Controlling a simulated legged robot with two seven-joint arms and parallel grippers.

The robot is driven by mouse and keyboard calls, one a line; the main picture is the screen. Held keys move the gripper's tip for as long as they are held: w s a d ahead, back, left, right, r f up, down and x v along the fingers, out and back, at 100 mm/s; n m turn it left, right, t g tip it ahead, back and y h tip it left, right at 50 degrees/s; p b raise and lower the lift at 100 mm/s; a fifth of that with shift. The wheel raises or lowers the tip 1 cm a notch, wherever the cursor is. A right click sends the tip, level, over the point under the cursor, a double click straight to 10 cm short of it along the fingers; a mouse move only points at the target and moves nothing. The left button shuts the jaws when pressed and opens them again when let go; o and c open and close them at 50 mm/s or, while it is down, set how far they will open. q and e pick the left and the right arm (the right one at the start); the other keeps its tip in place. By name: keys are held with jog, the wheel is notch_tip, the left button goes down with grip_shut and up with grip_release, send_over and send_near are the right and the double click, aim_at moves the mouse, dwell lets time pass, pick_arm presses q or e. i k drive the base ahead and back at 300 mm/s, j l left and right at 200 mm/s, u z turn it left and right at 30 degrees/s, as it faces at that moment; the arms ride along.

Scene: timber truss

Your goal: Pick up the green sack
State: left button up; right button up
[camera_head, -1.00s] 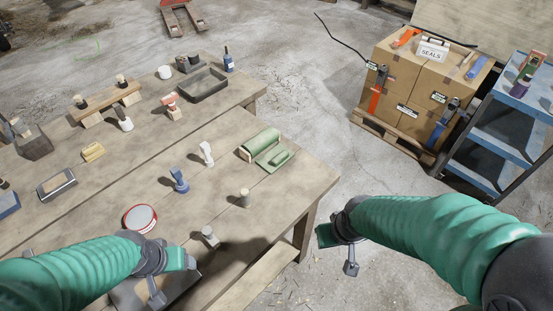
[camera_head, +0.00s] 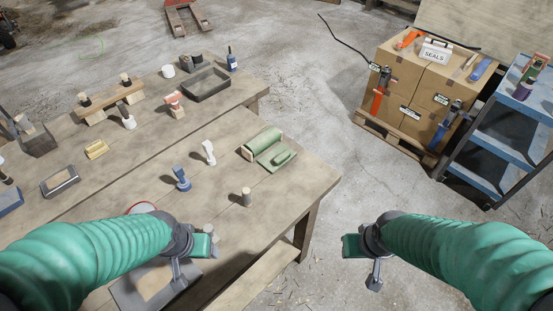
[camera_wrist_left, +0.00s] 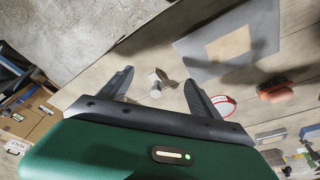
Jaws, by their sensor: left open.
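The green sack (camera_head: 263,143) lies near the table's right edge, a rolled part with a flat flap and a small green piece on its front side. In the head view my left gripper (camera_head: 196,262) is above the table's front part, in front of the sack and to its left, apart from it. The left wrist view shows its two dark fingers (camera_wrist_left: 158,88) spread, with nothing held. The sack does not show in that view. My right gripper (camera_head: 365,262) is over the floor right of the table, apart from the sack; its jaws are unclear.
A wooden peg (camera_head: 246,197), a blue-handled tool (camera_head: 182,178) and a white-topped tool (camera_head: 208,152) stand near the sack. A dark tray (camera_head: 206,84) is farther back. Boxes (camera_head: 412,92) on a pallet and a blue shelf cart (camera_head: 505,130) stand right, across open floor.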

aim_at(272, 161)
jog(key=u, duration=0.7)
jog(key=i+l+u, duration=0.15)
jog(key=l+u, duration=1.25)
jog(key=l, duration=0.45)
